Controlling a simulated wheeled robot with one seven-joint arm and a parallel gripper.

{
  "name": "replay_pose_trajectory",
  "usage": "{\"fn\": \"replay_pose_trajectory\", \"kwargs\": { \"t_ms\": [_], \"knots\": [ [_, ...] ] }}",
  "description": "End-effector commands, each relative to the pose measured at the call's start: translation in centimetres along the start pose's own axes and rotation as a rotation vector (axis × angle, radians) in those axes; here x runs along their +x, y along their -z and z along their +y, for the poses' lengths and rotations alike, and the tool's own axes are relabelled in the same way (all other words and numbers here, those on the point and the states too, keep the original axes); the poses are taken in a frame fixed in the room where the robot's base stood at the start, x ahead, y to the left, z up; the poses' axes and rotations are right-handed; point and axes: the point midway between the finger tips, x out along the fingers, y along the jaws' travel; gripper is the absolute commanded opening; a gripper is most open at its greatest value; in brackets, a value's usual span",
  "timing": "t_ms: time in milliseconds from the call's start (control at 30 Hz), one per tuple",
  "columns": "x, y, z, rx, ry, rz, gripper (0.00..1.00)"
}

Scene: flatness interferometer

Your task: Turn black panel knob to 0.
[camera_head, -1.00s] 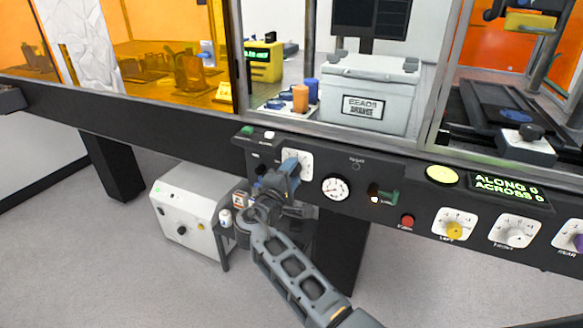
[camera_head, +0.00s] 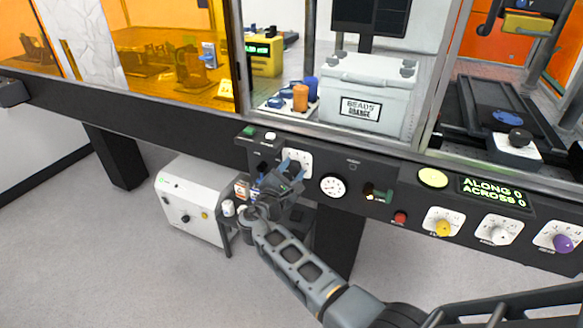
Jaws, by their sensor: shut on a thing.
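The dark control panel (camera_head: 395,205) runs along the front of the bench. A white dial plate (camera_head: 304,157) sits on its left part, with small marks at the top. My gripper (camera_head: 291,168) is at this dial, tilted, its fingers shut on the black panel knob. The gripper hides the knob and the lower left of the plate, so I cannot read the knob's setting. The green display (camera_head: 492,192) reads ALONG 0, ACROSS 0.
To the right are a round gauge (camera_head: 333,187), a green switch (camera_head: 379,194), a red button (camera_head: 400,218), a lit yellow button (camera_head: 433,178), and yellow (camera_head: 443,228), white (camera_head: 497,235) and purple (camera_head: 563,243) knobs. A white cabinet (camera_head: 190,205) stands below left.

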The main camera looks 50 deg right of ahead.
Motion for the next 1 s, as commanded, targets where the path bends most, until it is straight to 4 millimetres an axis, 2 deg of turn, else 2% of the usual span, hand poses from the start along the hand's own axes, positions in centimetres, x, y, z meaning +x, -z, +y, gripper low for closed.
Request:
{"fn": "replay_pose_trajectory", "kwargs": {
  "t_ms": [667,700,933,1000],
  "knots": [
    [-0.07,0.17,-0.09,-0.061,0.001,0.004,0.14],
    [-0.07,0.17,-0.09,-0.060,0.001,0.004,0.48],
    [-0.03,0.08,-0.03,-0.059,0.001,0.003,0.70],
    [-0.02,0.06,-0.02,-0.058,0.001,0.002,0.70]
  ]
}}
